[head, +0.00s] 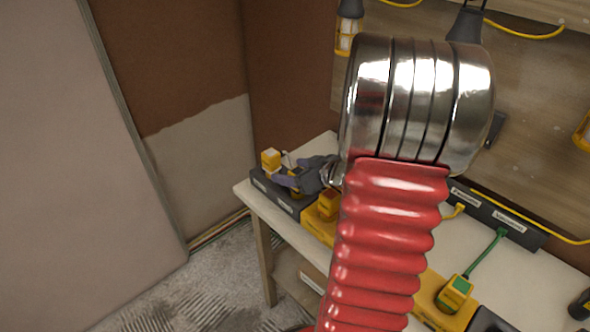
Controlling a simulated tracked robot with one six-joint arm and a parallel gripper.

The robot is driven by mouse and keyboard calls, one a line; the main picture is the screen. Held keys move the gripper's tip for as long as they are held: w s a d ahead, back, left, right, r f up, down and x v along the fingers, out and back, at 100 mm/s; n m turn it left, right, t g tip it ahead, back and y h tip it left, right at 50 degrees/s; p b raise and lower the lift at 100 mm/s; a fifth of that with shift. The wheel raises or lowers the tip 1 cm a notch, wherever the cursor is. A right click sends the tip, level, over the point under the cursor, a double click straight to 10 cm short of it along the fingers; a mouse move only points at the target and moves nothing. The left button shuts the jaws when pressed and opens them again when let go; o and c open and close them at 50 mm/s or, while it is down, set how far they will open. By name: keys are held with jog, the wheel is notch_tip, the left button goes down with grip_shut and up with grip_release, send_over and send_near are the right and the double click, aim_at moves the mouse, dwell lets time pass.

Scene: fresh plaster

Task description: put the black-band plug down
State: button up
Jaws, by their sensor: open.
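My gripper (284,174) is open at the left end of the bench, just above a dark labelled block (276,197). A yellow plug-like piece (270,160) stands at the block's far side, close to the fingertips; I cannot tell whether they touch. A second small yellow piece (296,186) shows just below the fingers, partly hidden by them. No black band can be made out on either, so I cannot tell which is the black-band plug. My red ribbed arm hides the middle of the bench.
An orange plug (328,205) sits in a yellow strip along the bench front. A green plug (455,293) with a green cable is further right. A dark labelled strip (497,216) runs along the back. Lamps (347,30) hang on the wooden wall. The pale bench top (470,250) is partly clear.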

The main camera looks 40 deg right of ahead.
jog(key=shift+r, duration=0.6)
jog(key=v, duration=1.2)
jog(key=shift+f, duration=0.1)
jog(key=w+a+r+n+g+y, duration=0.15)
jog(key=a+g+y, duration=0.25)
jog(key=a, duration=1.5)
jog(key=s+a+r+m+g+h, duration=0.1)
jog(key=s+a+r+h, duration=0.1)
jog(key=a, duration=0.4)
jog(key=s+a+r+m+g+h, duration=0.1)
jog(key=s+a+r+h, duration=0.1)
jog(key=s+a, duration=0.3)
jog(key=shift+s+a+g, duration=0.2)
jog(key=shift+a+g, duration=0.1)
jog(key=shift+a, duration=0.1)
